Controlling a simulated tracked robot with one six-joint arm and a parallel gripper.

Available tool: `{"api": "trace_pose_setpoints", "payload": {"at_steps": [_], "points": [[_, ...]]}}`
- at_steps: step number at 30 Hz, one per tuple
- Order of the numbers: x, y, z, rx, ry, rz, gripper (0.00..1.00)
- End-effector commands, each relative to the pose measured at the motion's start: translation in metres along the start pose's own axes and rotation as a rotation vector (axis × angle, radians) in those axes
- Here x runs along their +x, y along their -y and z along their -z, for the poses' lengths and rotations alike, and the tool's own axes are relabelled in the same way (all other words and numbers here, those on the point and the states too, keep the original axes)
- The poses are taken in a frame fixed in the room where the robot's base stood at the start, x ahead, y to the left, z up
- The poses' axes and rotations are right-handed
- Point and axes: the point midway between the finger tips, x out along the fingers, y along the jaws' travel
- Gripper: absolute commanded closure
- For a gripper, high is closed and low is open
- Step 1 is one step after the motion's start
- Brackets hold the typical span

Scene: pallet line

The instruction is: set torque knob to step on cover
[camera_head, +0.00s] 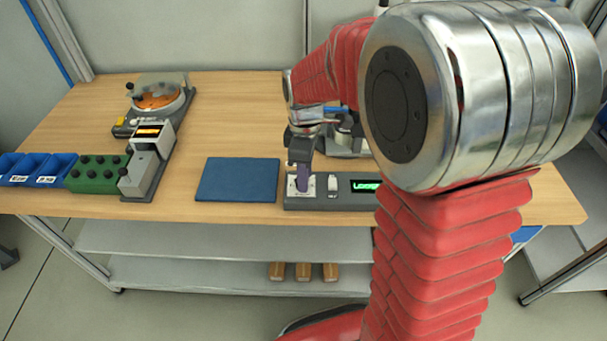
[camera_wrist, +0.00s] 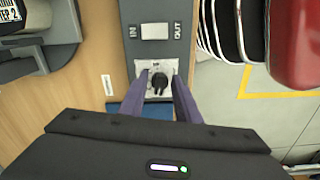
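The black torque knob (camera_wrist: 159,82) sits on a pale dial plate on the grey control box (camera_head: 316,203). In the wrist view, my gripper (camera_wrist: 160,78) has its two purple fingers on either side of the knob, with a visible gap on each side; it looks open. In the head view, my gripper (camera_head: 302,178) points down over the dial plate and hides the knob. A dark label reading "STEP 2" (camera_wrist: 9,11) shows at the top left of the wrist view, partly cut off. I cannot tell whether it is on the cover.
A white switch (camera_wrist: 155,31) sits beside the dial between "IN" and "OUT". A green-lit display (camera_head: 366,186) is on the same box. A blue mat (camera_head: 237,180) lies left of it. A green box (camera_head: 97,174) and blue bins (camera_head: 40,168) stand further left.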

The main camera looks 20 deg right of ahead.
Motion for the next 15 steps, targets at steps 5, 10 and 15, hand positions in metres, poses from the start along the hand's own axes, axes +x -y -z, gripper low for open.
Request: {"api": "trace_pose_setpoints", "payload": {"at_steps": [5, 10, 15], "points": [[-0.0003, 0.0, 0.0002, 0.0, 0.0, 0.0, 0.72], [-0.0005, 0.0, 0.0003, 0.0, 0.0, 0.0, 0.84], [-0.0006, -0.0001, 0.0004, -0.001, 0.0, -0.001, 0.96]]}}
